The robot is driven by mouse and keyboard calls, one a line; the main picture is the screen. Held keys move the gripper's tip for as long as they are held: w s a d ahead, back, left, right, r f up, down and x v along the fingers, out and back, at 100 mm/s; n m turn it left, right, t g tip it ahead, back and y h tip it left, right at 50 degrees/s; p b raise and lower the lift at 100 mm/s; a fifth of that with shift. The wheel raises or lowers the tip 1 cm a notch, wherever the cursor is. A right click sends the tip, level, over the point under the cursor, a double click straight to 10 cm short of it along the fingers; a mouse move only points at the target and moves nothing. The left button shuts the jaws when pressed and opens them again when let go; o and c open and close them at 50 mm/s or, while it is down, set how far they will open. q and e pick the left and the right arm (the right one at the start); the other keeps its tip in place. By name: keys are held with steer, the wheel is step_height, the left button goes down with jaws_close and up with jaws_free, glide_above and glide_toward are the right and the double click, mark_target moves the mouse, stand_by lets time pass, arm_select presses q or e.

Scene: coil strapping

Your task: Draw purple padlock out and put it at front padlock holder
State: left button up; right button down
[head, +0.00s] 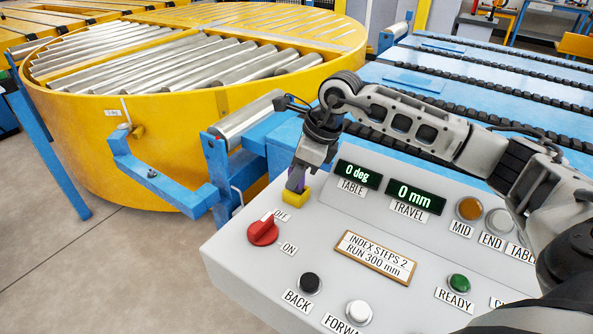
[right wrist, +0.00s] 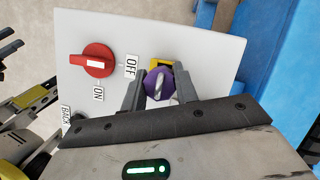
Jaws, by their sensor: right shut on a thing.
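The purple padlock (right wrist: 160,83) sits between the fingers of my right gripper in the right wrist view, at a yellow block (right wrist: 163,64) on the control panel. In the head view the right gripper (head: 295,184) points down at this yellow block (head: 296,197), beside the red OFF/ON switch (head: 263,230). I cannot tell whether the padlock is clear of the block. A small tan fitting with a tag (head: 113,112) is on the yellow turntable's side; I cannot tell if it is a padlock holder.
The grey control panel (head: 240,268) carries buttons, lamps and two displays reading 0 deg and 0 mm. A blue bracket (head: 165,187) stands out left of it, before the yellow turntable (head: 75,135). A blue chain conveyor (head: 450,75) lies behind my right arm. Open floor is at lower left.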

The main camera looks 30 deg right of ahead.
mark_target(290, 167)
steer(key=shift+r+p, duration=1.3)
steer(key=shift+r, duration=0.85)
